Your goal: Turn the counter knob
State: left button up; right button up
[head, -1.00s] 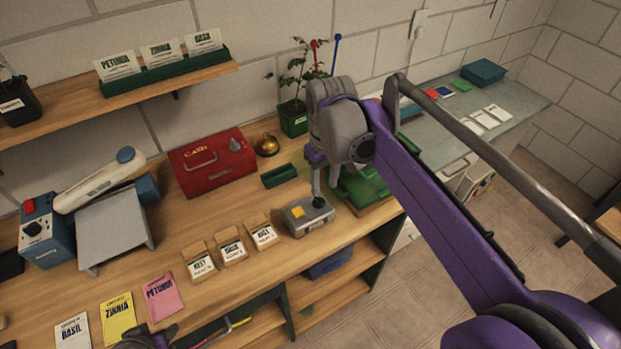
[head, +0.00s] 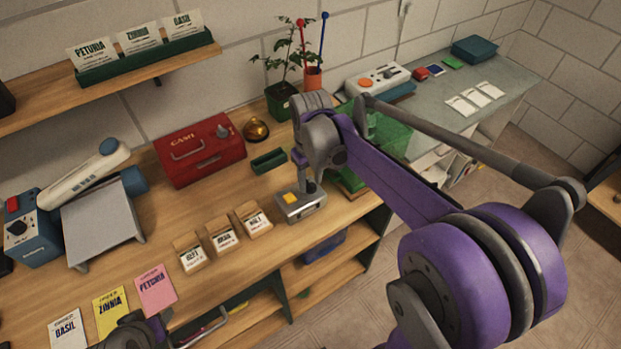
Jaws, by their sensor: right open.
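The counter is a small grey metal box (head: 300,208) with a yellow button (head: 290,198) on the wooden bench. Its dark knob (head: 309,188) stands on top, right of the button. My right gripper (head: 308,176) points down right above the knob and is open. The wrist hides part of the fingers, and I cannot tell whether they touch the knob or surround it. Part of my left arm's end (head: 138,332) shows at the bottom edge at left; its fingers cannot be made out.
A red cash box (head: 200,155), a brass bell (head: 255,130) and a green tray (head: 268,161) stand behind the counter box. Paper seed bags (head: 222,238) stand left of it. A potted plant (head: 281,103) is behind my right wrist.

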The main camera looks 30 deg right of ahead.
grip_shut()
pick_arm(q)
jog(key=shift+f, duration=0.15)
pick_arm(e)
jog(key=shift+m, duration=0.4)
jog(key=m, duration=0.3)
jog(key=shift+b, duration=0.4)
jog(key=m, duration=0.5)
jog(key=shift+b, duration=0.3)
jog(key=m, duration=0.4)
jog(key=shift+m, duration=0.3)
pick_arm(q)
jog(key=shift+s+f+b, duration=0.2)
jog(key=shift+s+f, duration=0.1)
jog(key=shift+f, duration=0.45)
jog(key=shift+s+f+b, duration=0.2)
jog(key=shift+s+f, duration=0.1)
jog(key=shift+f, duration=0.45)
pick_arm(e)
jog(key=shift+m, duration=2.3)
